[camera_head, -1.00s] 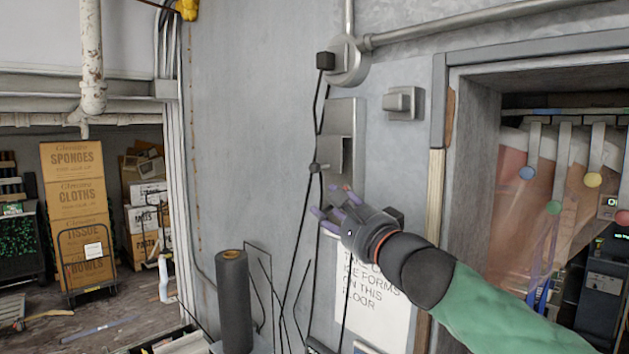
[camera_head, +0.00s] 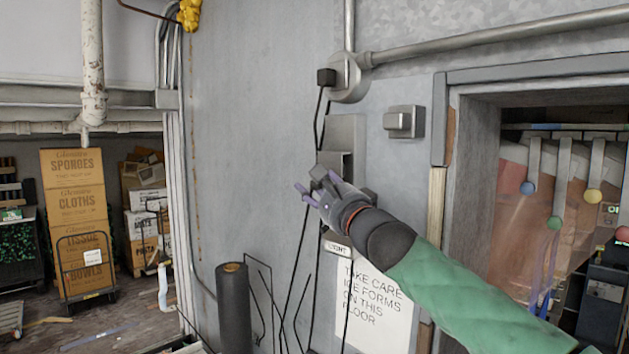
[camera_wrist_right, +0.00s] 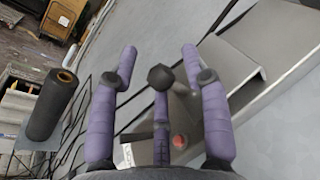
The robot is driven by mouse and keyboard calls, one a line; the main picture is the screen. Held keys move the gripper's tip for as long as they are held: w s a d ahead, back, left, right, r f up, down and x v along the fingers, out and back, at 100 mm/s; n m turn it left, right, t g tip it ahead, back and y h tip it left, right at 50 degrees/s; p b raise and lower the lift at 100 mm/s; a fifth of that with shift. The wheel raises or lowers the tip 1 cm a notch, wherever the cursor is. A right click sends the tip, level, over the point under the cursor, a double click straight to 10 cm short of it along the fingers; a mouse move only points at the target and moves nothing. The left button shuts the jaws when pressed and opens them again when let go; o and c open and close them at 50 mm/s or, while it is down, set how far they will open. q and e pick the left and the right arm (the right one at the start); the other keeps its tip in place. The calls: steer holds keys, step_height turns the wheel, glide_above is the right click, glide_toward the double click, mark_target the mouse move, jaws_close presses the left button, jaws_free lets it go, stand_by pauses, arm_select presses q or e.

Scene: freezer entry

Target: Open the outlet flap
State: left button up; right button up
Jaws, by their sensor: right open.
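A grey metal outlet box (camera_head: 344,130) is fixed to the wall, with a protruding grey flap (camera_head: 337,160) on its lower part. The flap also shows in the right wrist view (camera_wrist_right: 225,68), at upper right. My right gripper (camera_head: 316,190), with purple fingers, is open just below and left of the flap. In the wrist view the gripper (camera_wrist_right: 160,75) has its fingers spread, with a dark knob-like piece between them. The right finger overlaps the flap's edge; I cannot tell if they touch. The hand hides the area below the flap. My left gripper is out of view.
A black cable (camera_head: 319,120) hangs beside the box. A red button (camera_wrist_right: 179,141) lies beyond the fingers. A small grey box (camera_head: 404,121) and a paper sign (camera_head: 375,305) are on the wall. A dark roll (camera_head: 233,305) stands lower left. The wall left of the cable is clear.

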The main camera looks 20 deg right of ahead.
steer(key=shift+w+r, duration=0.1)
steer(key=shift+w, duration=0.25)
jaws_close()
